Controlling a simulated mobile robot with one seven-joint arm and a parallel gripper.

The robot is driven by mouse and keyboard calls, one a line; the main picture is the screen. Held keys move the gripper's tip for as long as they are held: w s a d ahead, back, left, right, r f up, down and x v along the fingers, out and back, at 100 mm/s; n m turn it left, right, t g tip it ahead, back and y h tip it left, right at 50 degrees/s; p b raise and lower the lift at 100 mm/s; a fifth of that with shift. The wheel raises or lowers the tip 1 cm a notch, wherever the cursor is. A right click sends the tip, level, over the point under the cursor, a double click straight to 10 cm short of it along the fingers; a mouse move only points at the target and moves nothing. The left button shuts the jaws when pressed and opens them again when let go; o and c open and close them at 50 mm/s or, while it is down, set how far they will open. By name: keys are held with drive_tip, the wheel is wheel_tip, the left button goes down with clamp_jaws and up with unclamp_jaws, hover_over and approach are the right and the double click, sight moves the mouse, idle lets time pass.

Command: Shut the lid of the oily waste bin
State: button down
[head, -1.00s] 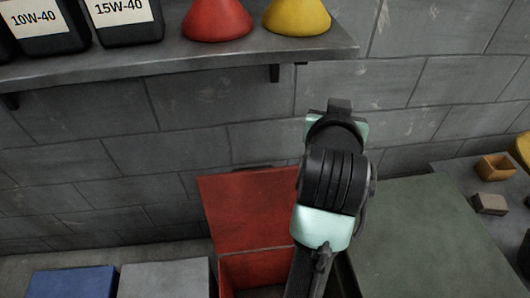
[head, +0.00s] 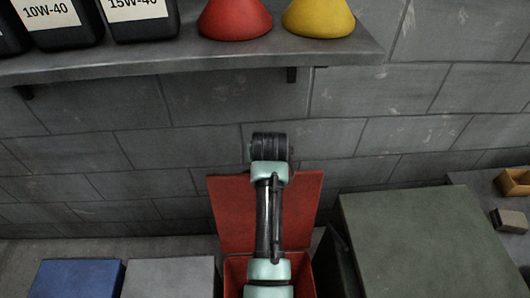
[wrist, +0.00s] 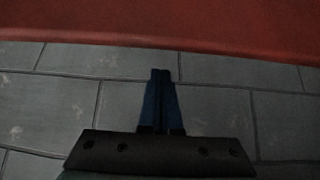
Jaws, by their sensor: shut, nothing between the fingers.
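The red oily waste bin (head: 301,277) stands at the bottom centre of the head view. Its red lid (head: 228,212) is open and stands up near the wall behind it. My arm crosses in front of the bin and lid, hiding their middle. My gripper (wrist: 161,72) is shut and empty in the wrist view, its fingertips pointing towards a red surface (wrist: 165,25), which looks like the lid. Grey wall shows between the tips and the red edge, so no contact is visible. In the head view my gripper is hidden behind my wrist, above the lid's top edge.
A blue box (head: 80,279) and a grey box (head: 172,277) stand left of the bin. A large green-grey cabinet (head: 420,240) stands close on its right. A shelf (head: 200,62) with oil cans and funnels overhangs from the block wall (head: 390,150).

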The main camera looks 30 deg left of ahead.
drive_tip(key=shift+s+d+f+p, duration=0.3)
drive_tip(key=shift+s+f+p, duration=0.1)
drive_tip(key=shift+f, duration=0.3)
drive_tip(key=shift+s+d+f+p, duration=0.3)
drive_tip(key=shift+s+f+p, duration=0.1)
drive_tip(key=shift+f, duration=0.25)
